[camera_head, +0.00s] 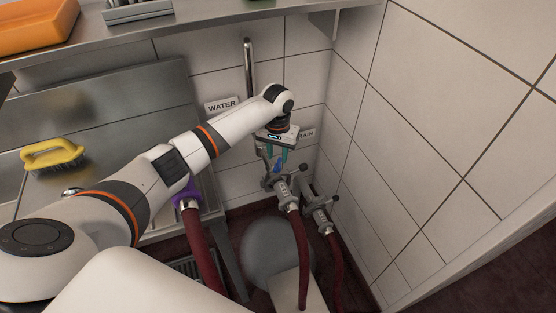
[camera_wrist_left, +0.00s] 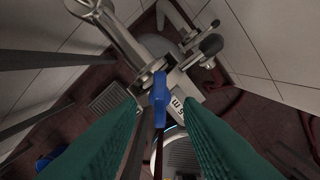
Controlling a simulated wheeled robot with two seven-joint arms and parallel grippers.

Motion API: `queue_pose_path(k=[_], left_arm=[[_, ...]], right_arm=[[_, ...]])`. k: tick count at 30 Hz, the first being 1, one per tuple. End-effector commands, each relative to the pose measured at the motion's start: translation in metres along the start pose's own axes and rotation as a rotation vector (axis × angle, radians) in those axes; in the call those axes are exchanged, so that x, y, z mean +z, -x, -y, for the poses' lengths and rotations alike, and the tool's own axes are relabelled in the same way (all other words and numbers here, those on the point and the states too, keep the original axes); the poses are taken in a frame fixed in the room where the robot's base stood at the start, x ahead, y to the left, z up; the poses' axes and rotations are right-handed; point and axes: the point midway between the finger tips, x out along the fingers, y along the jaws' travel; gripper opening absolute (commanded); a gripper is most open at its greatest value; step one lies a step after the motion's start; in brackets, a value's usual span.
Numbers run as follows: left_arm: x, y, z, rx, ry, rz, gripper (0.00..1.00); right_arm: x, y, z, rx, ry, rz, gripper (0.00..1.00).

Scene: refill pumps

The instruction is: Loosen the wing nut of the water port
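The blue wing nut (camera_head: 277,168) sits on the metal coupling (camera_head: 283,188) at the top of a dark red hose, on the pipe by the WATER sign (camera_head: 222,105). My left gripper (camera_head: 274,158) points down over it with its teal fingers apart. In the left wrist view the wing nut (camera_wrist_left: 158,92) lies between the two fingertips, with a gap visible on each side. The gripper is open and holds nothing. Part of the pipe behind is hidden by my left arm. My right gripper is not in view.
A second coupling (camera_head: 319,211) with black-tipped handles stands close on the right, below the partly hidden DRAIN sign (camera_head: 307,134). A hose with a purple collar (camera_head: 187,194) hangs left. The tiled wall (camera_head: 430,130) is close on the right. A yellow brush (camera_head: 52,154) lies on the sink.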

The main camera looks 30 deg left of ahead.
Motion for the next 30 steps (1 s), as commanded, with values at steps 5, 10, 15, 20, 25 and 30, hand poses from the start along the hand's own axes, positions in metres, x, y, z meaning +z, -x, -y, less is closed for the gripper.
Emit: queue_pose_path(k=[5,10,15,20,25,30], left_arm=[[0.0,-0.025,0.0,0.001,0.001,-0.002,0.33],[0.0,-0.034,0.0,0.0,0.0,0.0,0.33],[0.0,-0.034,0.0,0.0,0.0,0.001,0.33],[0.0,-0.034,0.0,0.0,0.0,0.001,0.21],[0.0,-0.034,0.0,0.0,0.0,0.001,0.0],[0.0,-0.033,0.0,0.0,0.004,0.001,0.0]], right_arm=[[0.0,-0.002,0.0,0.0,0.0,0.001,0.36],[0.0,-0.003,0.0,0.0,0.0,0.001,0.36],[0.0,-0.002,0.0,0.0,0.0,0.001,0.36],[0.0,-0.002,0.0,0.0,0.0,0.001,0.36],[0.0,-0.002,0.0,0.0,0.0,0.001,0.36],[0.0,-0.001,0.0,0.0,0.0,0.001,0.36]])
